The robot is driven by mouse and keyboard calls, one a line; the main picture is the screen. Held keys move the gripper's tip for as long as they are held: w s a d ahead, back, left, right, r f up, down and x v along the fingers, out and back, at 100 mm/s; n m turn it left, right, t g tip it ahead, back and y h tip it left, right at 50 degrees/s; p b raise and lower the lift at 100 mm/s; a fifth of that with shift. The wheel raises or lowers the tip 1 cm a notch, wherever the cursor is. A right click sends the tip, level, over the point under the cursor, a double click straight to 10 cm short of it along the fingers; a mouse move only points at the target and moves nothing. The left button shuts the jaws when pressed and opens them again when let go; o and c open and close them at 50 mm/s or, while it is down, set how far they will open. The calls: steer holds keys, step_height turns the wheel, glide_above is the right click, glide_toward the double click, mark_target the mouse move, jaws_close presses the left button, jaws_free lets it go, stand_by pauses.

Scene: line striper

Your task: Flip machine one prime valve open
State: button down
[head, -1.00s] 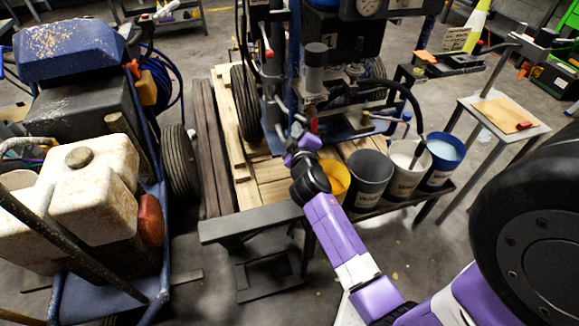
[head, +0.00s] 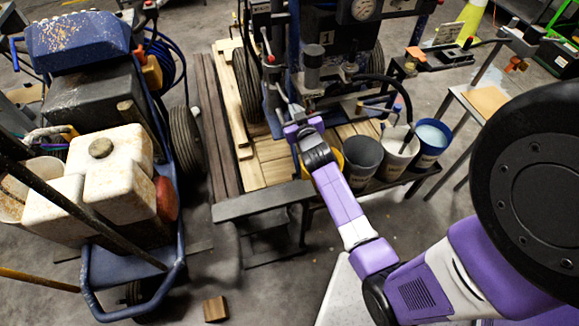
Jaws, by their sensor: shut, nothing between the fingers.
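Machine one (head: 326,38), a blue-framed striper with a pressure gauge and a "1" plate, stands on a wooden pallet at top centre. A grey cylinder (head: 313,62) and small levers and fittings sit on its front. A red-tipped handle (head: 268,58) shows at its left. I cannot tell for certain which fitting is the prime valve; my arm may cover part of it. My purple arm reaches up from the lower right. My gripper (head: 291,116) is at the machine's lower front, below the grey cylinder, shut and empty. Whether it touches a fitting is unclear.
A grey metal step (head: 262,202) lies in front of the pallet. Another striper cart (head: 118,165) with white jugs fills the left. A side table (head: 486,100) stands right.

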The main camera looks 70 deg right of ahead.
steer(key=s+a+r+m+p, duration=0.2)
steer(key=s+a+r+p, duration=0.1)
steer(key=s+a+r, duration=0.35)
steer(key=s+a+n+t+y+b, duration=0.2)
steer(key=s+a+n+t+y, duration=0.1)
steer(key=a, duration=1.7)
steer(key=shift+s+a+r+n+t+y, duration=0.25)
steer(key=shift+n+t+y, duration=0.25)
steer(key=shift+n+y, duration=0.55)
steer(key=s+a+r+n+y, duration=0.2)
steer(key=s+a+r+y, duration=0.1)
steer(key=s+a, duration=0.3)
steer(key=s+a+r+n+t+y, duration=0.1)
steer(key=s+a+r+n+y, duration=0.2)
steer(key=a, duration=0.5)
step_height(320, 180, up, 4)
steer(key=s+y, duration=0.1)
steer(key=s, duration=0.1)
steer(key=shift+s+a+f, duration=0.25)
steer(key=shift+s+a, duration=0.1)
